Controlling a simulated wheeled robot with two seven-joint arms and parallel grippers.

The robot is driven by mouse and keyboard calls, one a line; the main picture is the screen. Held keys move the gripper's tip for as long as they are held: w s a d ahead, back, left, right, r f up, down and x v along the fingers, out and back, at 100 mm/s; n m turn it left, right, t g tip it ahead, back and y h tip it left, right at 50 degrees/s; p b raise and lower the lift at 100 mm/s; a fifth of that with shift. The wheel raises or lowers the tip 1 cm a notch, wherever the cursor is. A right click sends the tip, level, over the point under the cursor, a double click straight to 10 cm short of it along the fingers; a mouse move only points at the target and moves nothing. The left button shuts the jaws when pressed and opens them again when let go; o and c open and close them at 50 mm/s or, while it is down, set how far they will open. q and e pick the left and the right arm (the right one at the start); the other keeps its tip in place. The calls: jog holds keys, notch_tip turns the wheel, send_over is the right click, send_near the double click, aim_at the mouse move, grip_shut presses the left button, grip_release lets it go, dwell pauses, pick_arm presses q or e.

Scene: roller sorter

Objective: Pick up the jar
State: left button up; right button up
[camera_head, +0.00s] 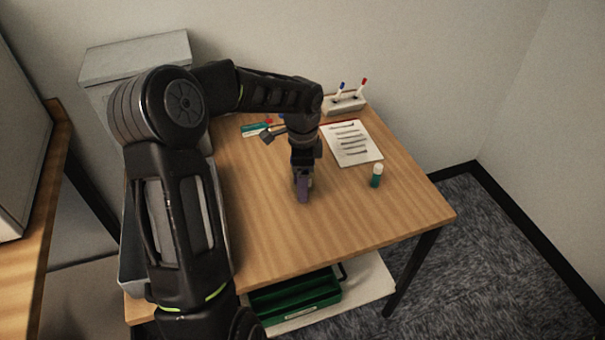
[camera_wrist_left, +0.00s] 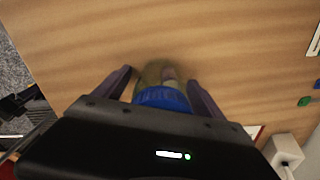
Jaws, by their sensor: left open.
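The jar has a blue lid (camera_wrist_left: 162,97) and a clear, yellowish body (camera_wrist_left: 155,74) in the left wrist view. My left gripper (camera_wrist_left: 160,80) is open, with one finger on each side of the jar. Whether either finger touches the jar cannot be told. In the head view, my left gripper (camera_head: 302,188) points down low over the wooden table (camera_head: 265,240), and it hides most of the jar. My right gripper is not in view.
A holder with pens (camera_head: 345,104) is at the back. A green tray (camera_head: 295,297) sits on the lower shelf. The table front is clear.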

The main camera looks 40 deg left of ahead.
pick_arm(q)
jog(key=shift+c, duration=0.4)
jog(key=c, duration=1.5)
